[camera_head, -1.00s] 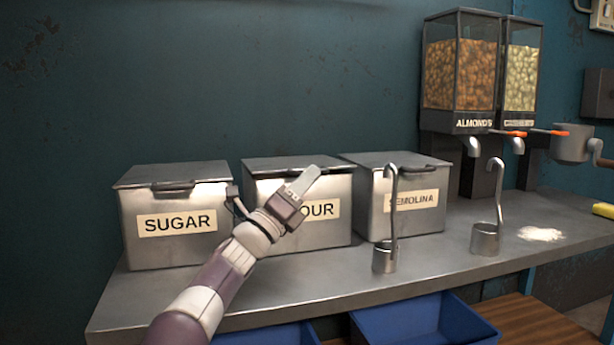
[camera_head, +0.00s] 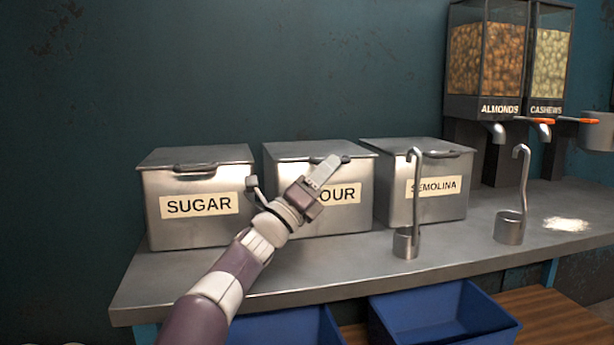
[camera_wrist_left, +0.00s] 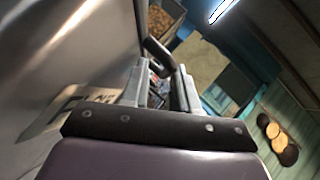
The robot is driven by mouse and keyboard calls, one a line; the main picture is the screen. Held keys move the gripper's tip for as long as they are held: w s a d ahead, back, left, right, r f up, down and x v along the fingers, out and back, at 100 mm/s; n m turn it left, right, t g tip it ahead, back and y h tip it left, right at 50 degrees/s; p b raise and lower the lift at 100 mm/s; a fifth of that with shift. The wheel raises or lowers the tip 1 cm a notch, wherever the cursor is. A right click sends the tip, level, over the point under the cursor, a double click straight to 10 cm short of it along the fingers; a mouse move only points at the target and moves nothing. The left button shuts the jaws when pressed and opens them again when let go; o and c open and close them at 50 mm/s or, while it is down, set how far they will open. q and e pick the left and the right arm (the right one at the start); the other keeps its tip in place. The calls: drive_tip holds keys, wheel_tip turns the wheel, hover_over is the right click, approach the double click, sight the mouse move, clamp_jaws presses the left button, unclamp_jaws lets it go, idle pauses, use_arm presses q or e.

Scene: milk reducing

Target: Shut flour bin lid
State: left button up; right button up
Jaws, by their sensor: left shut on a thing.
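The flour bin (camera_head: 290,195) is a metal box standing between the sugar and semolina bins, its label partly hidden by my arm. Its lid (camera_head: 300,150) looks flat on top of the bin, with a dark handle (camera_head: 345,158) at the front. My left gripper (camera_head: 332,165) is at this front edge, and its fingers cover part of the handle. In the left wrist view the fingers (camera_wrist_left: 162,85) are on the dark handle bar (camera_wrist_left: 160,55) beside the bin's metal front. My right gripper is not in view.
The sugar bin (camera_head: 190,225) stands left and the semolina bin (camera_head: 430,205) right. Two hooked ladles (camera_head: 405,243) (camera_head: 509,228) stand on the counter (camera_head: 340,262), near spilled white powder (camera_head: 567,224). Nut dispensers (camera_head: 490,60) stand at the back right. Blue crates (camera_head: 440,310) sit below.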

use_arm(q)
drive_tip(key=s+a+p, duration=0.2)
drive_tip(key=s+a, duration=0.6)
drive_tip(key=a, duration=0.2)
drive_tip(key=shift+f, duration=0.35)
